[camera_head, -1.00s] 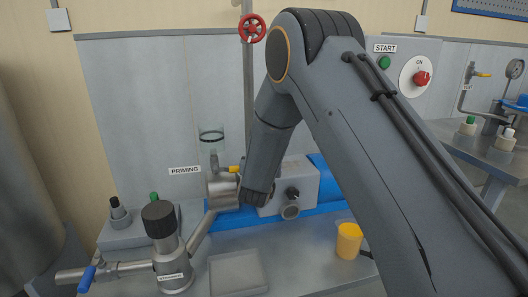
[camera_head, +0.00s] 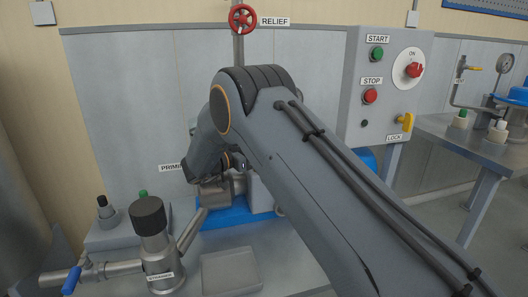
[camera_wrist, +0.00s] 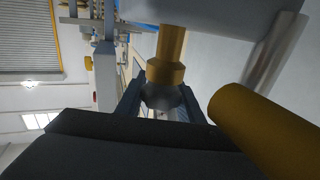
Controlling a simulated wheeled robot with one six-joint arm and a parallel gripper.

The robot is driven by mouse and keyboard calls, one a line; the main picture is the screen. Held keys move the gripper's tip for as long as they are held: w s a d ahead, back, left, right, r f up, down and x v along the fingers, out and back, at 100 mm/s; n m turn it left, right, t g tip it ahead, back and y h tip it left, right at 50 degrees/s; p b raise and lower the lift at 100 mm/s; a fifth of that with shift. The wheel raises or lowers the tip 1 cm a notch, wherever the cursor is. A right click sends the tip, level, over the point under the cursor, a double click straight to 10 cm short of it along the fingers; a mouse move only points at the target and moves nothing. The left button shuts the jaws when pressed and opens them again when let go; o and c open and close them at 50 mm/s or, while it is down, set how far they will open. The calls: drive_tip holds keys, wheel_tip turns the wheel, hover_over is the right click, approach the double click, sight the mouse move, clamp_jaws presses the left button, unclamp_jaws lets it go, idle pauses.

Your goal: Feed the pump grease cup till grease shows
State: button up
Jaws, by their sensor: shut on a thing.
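The pump shows in the head view as a grey body (camera_head: 262,197) on a blue base (camera_head: 222,216), partly hidden behind my arm. In the wrist view, a brass stem with a hexagonal collar (camera_wrist: 168,68) ends in a grey rounded cap (camera_wrist: 162,97); this looks like the grease cup. My gripper (camera_wrist: 160,99) has its dark fingers on both sides of that cap and is shut on it. In the head view my arm hides the gripper and the cup. No grease can be made out.
A steel strainer pot with a black knob (camera_head: 148,216) and a blue-handled valve (camera_head: 72,280) stand at left front. An empty shallow tray (camera_head: 230,272) lies on the bench. A control box (camera_head: 385,85) is at right, a red handwheel (camera_head: 242,18) above. A brass cylinder (camera_wrist: 265,130) is close in the wrist view.

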drive_tip(key=shift+s+d+m+g+h+b, duration=0.15)
drive_tip(key=shift+m+g+h+b, duration=0.3)
drive_tip(key=shift+g, duration=0.25)
drive_tip(key=shift+m, duration=0.25)
drive_tip(key=o, duration=1.1)
drive_tip(key=shift+d, duration=0.1)
drive_tip(key=shift+c, duration=0.2)
drive_tip(key=shift+r, duration=0.15)
wheel_tip(320, 180, up, 10)
